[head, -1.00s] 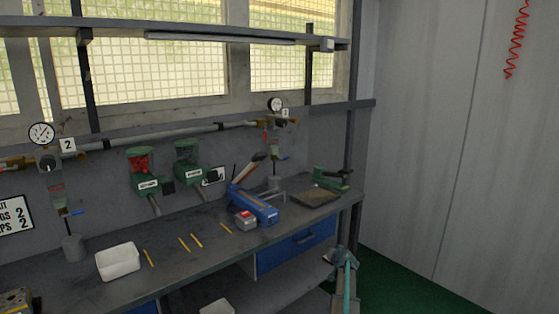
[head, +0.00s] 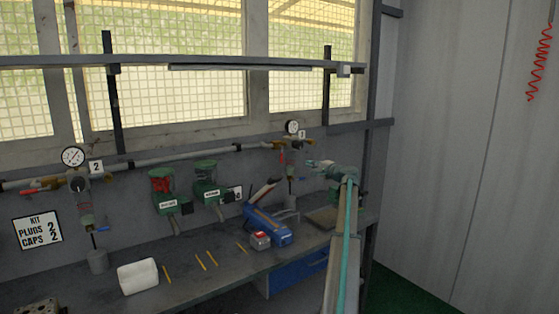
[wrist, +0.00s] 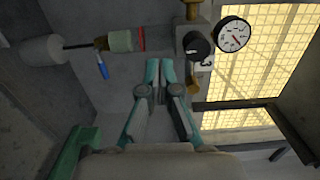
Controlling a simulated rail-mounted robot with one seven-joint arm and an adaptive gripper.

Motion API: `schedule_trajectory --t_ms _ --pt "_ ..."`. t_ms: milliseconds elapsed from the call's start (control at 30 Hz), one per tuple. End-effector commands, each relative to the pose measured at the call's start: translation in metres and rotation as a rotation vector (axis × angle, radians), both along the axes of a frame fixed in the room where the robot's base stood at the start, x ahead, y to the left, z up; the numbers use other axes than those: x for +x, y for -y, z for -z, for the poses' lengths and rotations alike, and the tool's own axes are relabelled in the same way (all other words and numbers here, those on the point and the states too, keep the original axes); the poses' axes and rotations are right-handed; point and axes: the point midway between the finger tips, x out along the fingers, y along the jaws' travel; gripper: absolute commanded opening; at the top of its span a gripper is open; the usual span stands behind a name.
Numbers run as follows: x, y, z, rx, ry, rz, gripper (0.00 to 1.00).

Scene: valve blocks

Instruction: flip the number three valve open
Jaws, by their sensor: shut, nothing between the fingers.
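The number three valve assembly (head: 290,146) is on the wall pipe at the right, with a white label (head: 301,135) and a round gauge (head: 291,127). In the wrist view, its gauge (wrist: 233,34), black knob (wrist: 197,46) and a brass fitting (wrist: 192,83) are at upper right. I cannot clearly make out its valve handle. A small blue lever (wrist: 102,66) is at the left, by the cup-like bowl (wrist: 120,41). My gripper (head: 314,164) is just right of the assembly and below its label. In the wrist view my gripper (wrist: 160,68) is shut and empty, apart from the knob.
The number two assembly (head: 78,184) is on the wall at the left. Below, the bench holds a blue tool (head: 268,225), a white bin (head: 138,276) and several yellow sticks (head: 206,262). Green-topped units (head: 206,183) are on the wall between the assemblies.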

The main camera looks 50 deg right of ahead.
Motion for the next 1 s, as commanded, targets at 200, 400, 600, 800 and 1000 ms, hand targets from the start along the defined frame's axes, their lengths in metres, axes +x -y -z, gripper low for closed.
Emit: schedule_trajectory --t_ms 200,400,600,800,1000 --pt "0.0 -0.001 -0.003 0.008 0.005 -0.005 0.0" --pt "0.002 0.0 -0.003 0.006 0.005 -0.005 0.0" --pt "0.018 0.003 -0.004 0.006 0.004 -0.006 0.0" --pt "0.051 0.012 -0.006 0.007 0.004 -0.006 0.0" --pt "0.089 0.021 -0.006 0.007 0.003 -0.006 0.0"
